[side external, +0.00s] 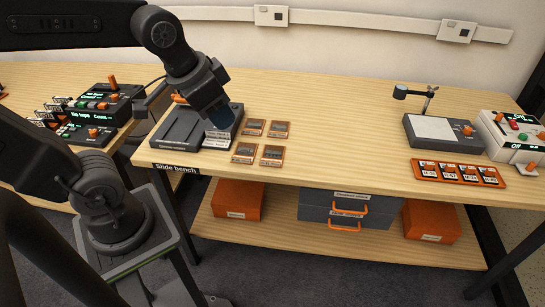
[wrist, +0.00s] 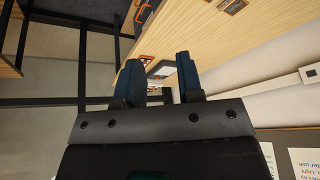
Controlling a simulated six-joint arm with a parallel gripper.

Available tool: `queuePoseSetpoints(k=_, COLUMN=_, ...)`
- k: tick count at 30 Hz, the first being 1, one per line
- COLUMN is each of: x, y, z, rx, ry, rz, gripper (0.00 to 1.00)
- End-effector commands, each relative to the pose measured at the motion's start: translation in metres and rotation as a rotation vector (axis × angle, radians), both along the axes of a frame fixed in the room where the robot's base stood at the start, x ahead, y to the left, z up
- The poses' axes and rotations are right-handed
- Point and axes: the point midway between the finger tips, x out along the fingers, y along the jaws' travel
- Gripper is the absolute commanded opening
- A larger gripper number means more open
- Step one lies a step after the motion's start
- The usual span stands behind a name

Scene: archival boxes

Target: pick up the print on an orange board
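Several small prints on orange-brown boards lie flat on the bench, including a back left print (side external: 254,127), a back right print (side external: 279,129) and a front right print (side external: 272,155). They look alike, and their pictures are too small to read. My gripper (side external: 218,118) is to the left of them, over the right side of a dark grey bench device (side external: 182,128). In the wrist view my gripper (wrist: 158,60) has its two blue fingers apart. A pale and dark item shows beyond the gap, but I cannot tell whether anything is between the fingers.
An orange strip with several small cards (side external: 458,173) lies at the right, below a grey stand with a pale plate (side external: 434,129) and a white control box (side external: 512,138). Bare wood (side external: 340,130) lies between the prints and these. Orange boxes (side external: 238,199) sit on the lower shelf.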

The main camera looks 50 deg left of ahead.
Motion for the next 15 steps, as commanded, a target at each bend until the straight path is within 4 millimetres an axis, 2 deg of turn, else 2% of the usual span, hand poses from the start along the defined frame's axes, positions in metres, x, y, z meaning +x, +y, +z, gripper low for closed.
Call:
queuePoseSetpoints(k=3, x=0.037, y=0.011, z=-0.008, rx=0.048, ry=0.080, rz=-0.092, gripper=0.34)
queuePoseSetpoints(k=8, x=0.086, y=0.029, z=-0.029, rx=0.100, ry=0.178, rz=-0.235, gripper=0.34)
queuePoseSetpoints(k=11, x=0.115, y=0.042, z=-0.049, rx=0.120, ry=0.237, rz=-0.328, gripper=0.34)
queuePoseSetpoints(k=15, x=0.151, y=0.062, z=-0.086, rx=0.134, ry=0.315, rz=-0.458, gripper=0.34)
